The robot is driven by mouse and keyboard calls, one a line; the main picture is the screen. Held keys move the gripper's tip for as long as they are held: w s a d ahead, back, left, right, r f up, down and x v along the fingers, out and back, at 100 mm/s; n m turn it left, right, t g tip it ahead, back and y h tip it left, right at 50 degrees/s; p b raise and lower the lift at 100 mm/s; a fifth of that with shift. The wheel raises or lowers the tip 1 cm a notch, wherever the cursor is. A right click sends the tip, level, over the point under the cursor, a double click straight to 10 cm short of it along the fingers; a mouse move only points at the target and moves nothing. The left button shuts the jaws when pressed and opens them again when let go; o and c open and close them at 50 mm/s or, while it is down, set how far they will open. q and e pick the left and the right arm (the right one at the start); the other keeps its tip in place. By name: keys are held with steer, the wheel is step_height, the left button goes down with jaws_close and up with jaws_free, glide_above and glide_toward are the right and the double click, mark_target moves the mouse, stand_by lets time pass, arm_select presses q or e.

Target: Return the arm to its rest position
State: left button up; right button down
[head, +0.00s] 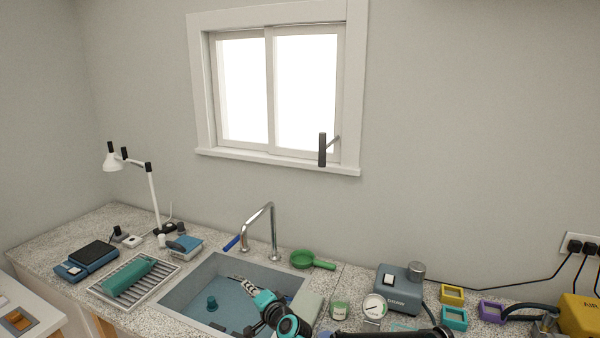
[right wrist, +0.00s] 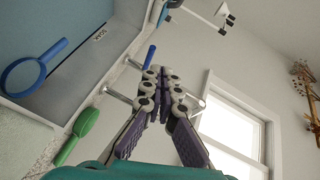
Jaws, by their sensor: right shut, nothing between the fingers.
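My right arm reaches in from the bottom of the head view. Its gripper (head: 236,279) is over the sink (head: 176,300), with its fingers pointing left. In the right wrist view the purple-padded fingers (right wrist: 160,84) are closed together with nothing between them. The faucet (head: 272,225) stands behind the gripper, and its blue lever (head: 231,243) also shows near the fingertips in the right wrist view (right wrist: 150,57). My left gripper is not in view.
A green pan (head: 303,258) lies behind the sink's right side. A drying rack (head: 134,278) with a teal block is at left. A small jar (head: 340,310), a round gauge (head: 374,306) and a blue device (head: 400,288) crowd the counter at right. A blue ring-shaped tool (right wrist: 35,68) shows in the right wrist view.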

steer(key=s+d+r+n+g+h, duration=0.1)
steer(key=s+d+r+n+h, duration=0.2)
steer(key=s+d, duration=0.55)
steer(key=s+d+r+n+g+h, duration=0.15)
steer(key=s+d+r, duration=0.25)
steer(key=s+d, duration=0.45)
steer(key=s+d+f+n+g+h, duration=0.1)
steer(key=s+d+f+h, duration=0.1)
steer(key=s+d, duration=0.6)
steer(key=s+d+f+n+g+h, duration=0.2)
steer(key=s+d+f, duration=0.3)
steer(key=s+d, duration=0.3)
steer(key=s, duration=0.4)
steer(key=shift+s+d+h, duration=0.25)
steer(key=shift+s+h, duration=0.1)
steer(key=shift+s, duration=0.05)
